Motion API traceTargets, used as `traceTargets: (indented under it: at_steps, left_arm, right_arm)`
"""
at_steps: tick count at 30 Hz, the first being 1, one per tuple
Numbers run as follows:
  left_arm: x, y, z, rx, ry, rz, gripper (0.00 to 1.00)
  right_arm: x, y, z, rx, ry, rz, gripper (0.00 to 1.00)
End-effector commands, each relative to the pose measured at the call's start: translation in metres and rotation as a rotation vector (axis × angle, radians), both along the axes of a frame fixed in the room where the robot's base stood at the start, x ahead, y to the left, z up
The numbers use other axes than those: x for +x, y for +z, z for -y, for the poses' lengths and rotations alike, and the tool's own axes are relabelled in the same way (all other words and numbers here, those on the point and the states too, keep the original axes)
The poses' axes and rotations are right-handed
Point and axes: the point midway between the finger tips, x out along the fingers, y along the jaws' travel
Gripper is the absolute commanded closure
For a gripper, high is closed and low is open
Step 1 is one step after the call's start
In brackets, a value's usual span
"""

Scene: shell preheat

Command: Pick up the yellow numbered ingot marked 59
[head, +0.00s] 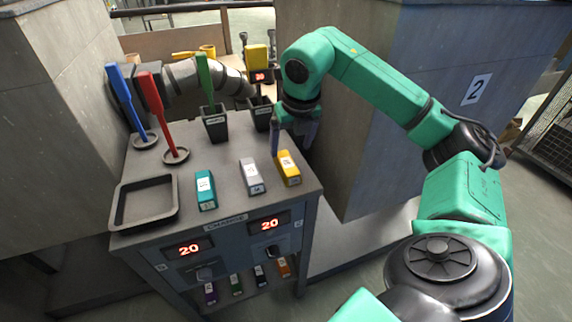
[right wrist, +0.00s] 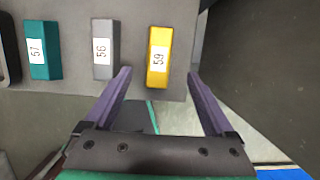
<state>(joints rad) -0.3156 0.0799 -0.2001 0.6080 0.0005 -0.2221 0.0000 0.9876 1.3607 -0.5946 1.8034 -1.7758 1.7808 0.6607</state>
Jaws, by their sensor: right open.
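The yellow ingot marked 59 (head: 288,167) lies on the grey cart top near its right edge. In the right wrist view the yellow ingot (right wrist: 159,50) shows its label, ahead of and between the two fingertips. My right gripper (head: 292,140) is open and empty, pointing down just behind the ingot in the head view. In the right wrist view the open gripper (right wrist: 160,75) has a finger to each side of the ingot's line, touching nothing that I can see. My left gripper is not in view.
A grey ingot marked 56 (right wrist: 103,49) lies beside the yellow one, and a teal ingot marked 57 (right wrist: 43,50) lies further left. Two dark cups (head: 215,124) (head: 262,113) stand behind. An empty dark tray (head: 147,224) is at the front left. A grey block marked 2 (head: 380,140) stands right.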

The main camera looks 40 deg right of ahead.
Motion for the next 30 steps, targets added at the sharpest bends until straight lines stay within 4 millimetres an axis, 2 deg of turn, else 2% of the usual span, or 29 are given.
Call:
traceTargets:
  at_steps: [1,4,9,12,19,23,24,26,30]
  left_arm:
    - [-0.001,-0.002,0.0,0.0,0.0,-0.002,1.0]
    - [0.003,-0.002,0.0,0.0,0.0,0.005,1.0]
    - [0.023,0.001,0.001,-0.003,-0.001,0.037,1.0]
    - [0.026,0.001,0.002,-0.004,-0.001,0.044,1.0]
    - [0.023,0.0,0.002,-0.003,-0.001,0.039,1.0]
    - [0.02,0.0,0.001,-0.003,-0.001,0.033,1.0]
    - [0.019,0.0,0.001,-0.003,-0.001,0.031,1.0]
    - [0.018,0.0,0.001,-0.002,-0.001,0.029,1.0]
    - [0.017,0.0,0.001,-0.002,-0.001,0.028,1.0]
  right_arm:
    - [0.002,-0.009,0.001,0.0,0.0,-0.002,0.11]
    - [0.005,-0.02,0.002,-0.001,0.0,-0.001,0.11]
    - [0.01,-0.05,0.004,0.0,0.0,-0.002,0.11]
    - [0.014,-0.064,0.005,0.001,0.0,-0.001,0.11]
    - [0.016,-0.068,0.005,0.001,0.002,0.002,0.11]
    - [0.016,-0.067,0.005,0.001,0.002,0.002,0.61]
    - [0.015,-0.067,0.005,0.001,0.002,0.002,0.76]
    - [0.015,-0.067,0.005,0.001,0.002,0.002,0.99]
    - [0.016,-0.066,0.005,0.001,0.001,0.005,1.0]
